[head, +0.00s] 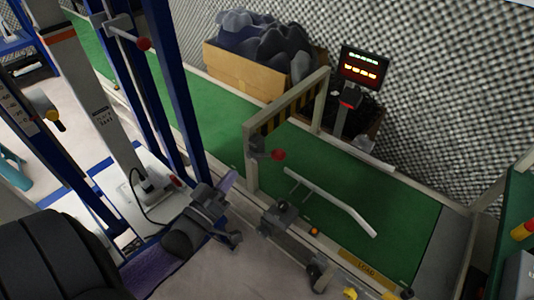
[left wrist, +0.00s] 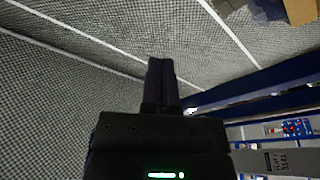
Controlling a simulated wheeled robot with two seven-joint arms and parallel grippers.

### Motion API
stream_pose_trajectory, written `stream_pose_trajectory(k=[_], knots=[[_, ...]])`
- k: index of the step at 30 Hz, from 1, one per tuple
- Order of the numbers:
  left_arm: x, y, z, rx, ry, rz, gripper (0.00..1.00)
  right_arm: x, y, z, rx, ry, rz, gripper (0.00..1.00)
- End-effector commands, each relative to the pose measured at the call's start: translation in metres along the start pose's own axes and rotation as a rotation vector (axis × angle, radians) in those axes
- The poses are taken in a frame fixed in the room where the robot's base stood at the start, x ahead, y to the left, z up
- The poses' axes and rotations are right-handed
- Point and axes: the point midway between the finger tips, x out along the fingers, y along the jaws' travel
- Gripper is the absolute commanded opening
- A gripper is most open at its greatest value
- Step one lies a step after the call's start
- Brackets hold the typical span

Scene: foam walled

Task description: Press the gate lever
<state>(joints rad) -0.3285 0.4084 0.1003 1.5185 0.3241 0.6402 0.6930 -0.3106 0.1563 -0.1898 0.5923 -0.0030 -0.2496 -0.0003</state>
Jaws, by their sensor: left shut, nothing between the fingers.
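A gate frame (head: 250,170) with a yellow-and-black striped bar spans the green conveyor belt. On its near post is a small dark box with a red knob (head: 278,155), which looks like the gate lever. The knob cannot be made out in that view. My right gripper is not in view.
Blue uprights (head: 178,90) stand close left of my gripper, with another red-balled handle (head: 143,43). A pale bent bar (head: 335,204) extends over the belt. A cardboard box (head: 245,72) of dark lumps and a lit display (head: 363,67) stand behind. Foam walls enclose the back.

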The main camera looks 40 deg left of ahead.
Motion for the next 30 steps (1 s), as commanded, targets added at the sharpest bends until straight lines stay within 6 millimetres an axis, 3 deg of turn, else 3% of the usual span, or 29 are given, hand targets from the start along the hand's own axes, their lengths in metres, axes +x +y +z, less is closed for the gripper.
stream_pose_trajectory(k=[5, 15, 21, 30], knots=[[0.027, -0.001, 0.002, 0.001, 0.002, 0.002, 0.0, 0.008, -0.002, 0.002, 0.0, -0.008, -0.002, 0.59], [0.101, -0.002, 0.003, 0.003, 0.0, 0.0, 0.0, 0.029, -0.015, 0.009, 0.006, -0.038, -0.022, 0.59], [0.105, -0.003, 0.035, 0.0, -0.004, -0.003, 0.0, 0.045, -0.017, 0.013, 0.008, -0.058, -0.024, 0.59], [0.107, 0.0, 0.04, 0.001, -0.002, -0.001, 0.0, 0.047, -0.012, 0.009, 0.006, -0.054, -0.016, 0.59]])
